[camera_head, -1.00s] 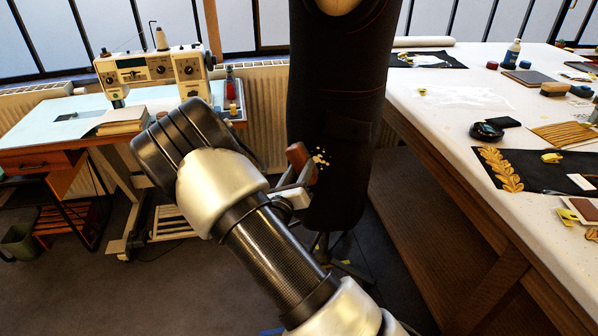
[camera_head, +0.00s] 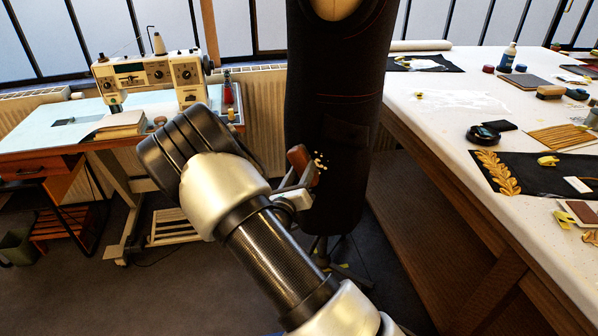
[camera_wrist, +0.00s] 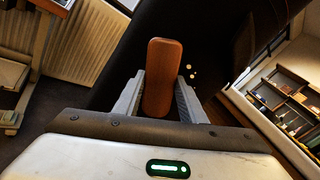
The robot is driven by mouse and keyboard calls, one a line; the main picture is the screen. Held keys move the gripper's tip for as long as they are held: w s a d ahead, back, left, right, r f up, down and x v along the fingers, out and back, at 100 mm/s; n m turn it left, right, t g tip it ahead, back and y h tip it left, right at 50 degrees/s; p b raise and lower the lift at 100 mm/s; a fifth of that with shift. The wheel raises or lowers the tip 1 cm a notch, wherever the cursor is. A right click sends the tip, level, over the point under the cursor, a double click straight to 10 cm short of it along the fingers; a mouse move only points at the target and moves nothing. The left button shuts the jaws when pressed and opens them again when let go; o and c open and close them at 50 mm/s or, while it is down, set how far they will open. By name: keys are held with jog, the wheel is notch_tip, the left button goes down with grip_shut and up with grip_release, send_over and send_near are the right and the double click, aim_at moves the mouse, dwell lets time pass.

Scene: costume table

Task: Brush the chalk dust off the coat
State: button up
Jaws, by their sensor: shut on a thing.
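The dark coat (camera_head: 338,90) hangs on a dress form in the middle of the head view; it fills the dark background of the wrist view (camera_wrist: 215,45). Pale chalk specks (camera_head: 321,162) show low on its front, and several appear right of the brush in the wrist view (camera_wrist: 192,72). My gripper (camera_head: 300,182) is shut on a brown brush (camera_head: 299,158), which stands upright between the fingers in the wrist view (camera_wrist: 162,75). The brush is at the coat's lower left front, beside the specks. Its bristles are hidden, and I cannot tell whether it touches the cloth.
A long white work table (camera_head: 440,85) with tools and embroidered pieces stands close on the right. A sewing machine (camera_head: 150,75) sits on a desk at the left, before a radiator (camera_head: 265,110). Open floor lies at the lower left.

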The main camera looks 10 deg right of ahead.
jog(key=shift+s+d+p, duration=1)
jog(key=shift+s+d, duration=0.9)
jog(key=shift+d, duration=1.2)
jog(key=shift+w+a+p, duration=0.15)
jog(key=shift+w+a, duration=0.5)
jog(key=shift+a, duration=0.5)
jog(key=shift+w+a+p, duration=0.1)
jog(key=shift+w+a, duration=0.6)
jog(key=shift+a, duration=0.4)
jog(key=shift+w+a+p, duration=0.15)
jog(key=shift+w+a, duration=0.5)
jog(key=shift+a, duration=0.5)
jog(key=shift+w+d+r+p, duration=0.1)
jog(key=shift+r+p, duration=0.55)
jog(key=shift+r, duration=0.15)
jog(key=shift+s+d+p, duration=0.25)
jog(key=shift+s+d, duration=0.25)
jog(key=shift+d, duration=0.35)
jog(key=shift+s+d+p, duration=0.3)
jog(key=shift+s+d, duration=0.2)
jog(key=shift+d, duration=0.35)
jog(key=shift+s+d+p, duration=0.25)
jog(key=shift+s+d, duration=0.25)
jog(key=shift+d, duration=0.35)
jog(key=shift+s+d+p, duration=0.4)
jog(key=shift+s+d, duration=0.15)
jog(key=shift+d, duration=0.25)
jog(key=shift+a, duration=0.1)
